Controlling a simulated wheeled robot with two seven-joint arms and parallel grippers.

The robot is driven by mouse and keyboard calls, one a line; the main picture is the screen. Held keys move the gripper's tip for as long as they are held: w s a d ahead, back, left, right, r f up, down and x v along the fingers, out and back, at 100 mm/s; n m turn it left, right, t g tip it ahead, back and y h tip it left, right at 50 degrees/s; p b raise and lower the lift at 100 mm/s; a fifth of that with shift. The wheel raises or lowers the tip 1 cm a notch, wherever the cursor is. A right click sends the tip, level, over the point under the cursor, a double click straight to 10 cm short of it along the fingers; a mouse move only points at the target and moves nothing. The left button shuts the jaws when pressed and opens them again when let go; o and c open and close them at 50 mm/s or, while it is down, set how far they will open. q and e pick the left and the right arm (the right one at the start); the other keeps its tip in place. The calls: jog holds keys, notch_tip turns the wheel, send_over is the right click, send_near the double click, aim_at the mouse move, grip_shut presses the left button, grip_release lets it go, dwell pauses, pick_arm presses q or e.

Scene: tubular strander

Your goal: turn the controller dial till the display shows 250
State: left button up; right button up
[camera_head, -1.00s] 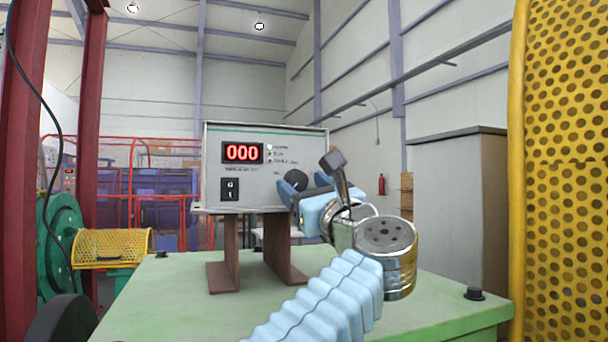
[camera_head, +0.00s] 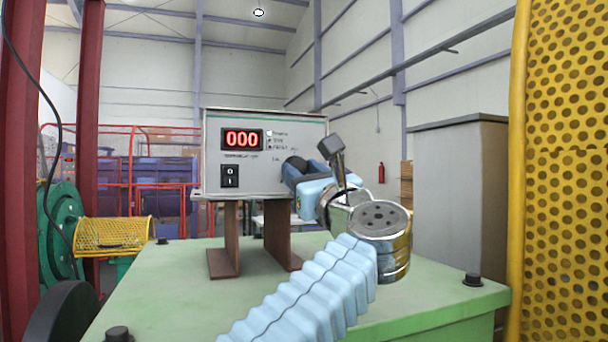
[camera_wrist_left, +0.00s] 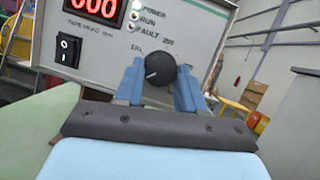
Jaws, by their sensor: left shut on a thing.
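The controller (camera_head: 216,160) is a grey box on brown metal legs. Its red display (camera_head: 242,139) reads 000. The display also shows, cut off at the top, in the left wrist view (camera_wrist_left: 98,8). The black dial (camera_wrist_left: 160,69) sits between the two blue fingers of my left gripper (camera_wrist_left: 160,86), which is shut on it. Its white pointer mark faces lower left. In the head view the left gripper (camera_head: 299,171) covers most of the dial. My right gripper is not in view.
A black rocker switch (camera_head: 230,176) is below the display. The controller stands on a green table (camera_head: 170,290) with black bolts. A grey cabinet (camera_head: 460,200) and a yellow perforated guard (camera_head: 565,170) stand at the right. A green wheel (camera_head: 62,230) is at the left.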

pick_arm(q)
jog(key=m+h, duration=0.1)
jog(key=m, duration=0.1)
jog(key=shift+a+m+t+b, duration=0.15)
jog(key=shift+m+t+b, duration=0.15)
jog(key=shift+b, duration=0.05)
jog(key=shift+m+h, duration=0.6)
jog(key=shift+m, duration=0.4)
jog(key=shift+s+a+m+t+h, duration=0.1)
jog(key=shift+m+t+h, duration=0.15)
jog(key=shift+m+h, duration=0.7)
jog(key=shift+m+t+h, duration=0.25)
jog(key=shift+m+h, duration=0.2)
jog(key=shift+m, duration=1.3)
jog(key=o, duration=1)
jog(key=shift+o, duration=0.2)
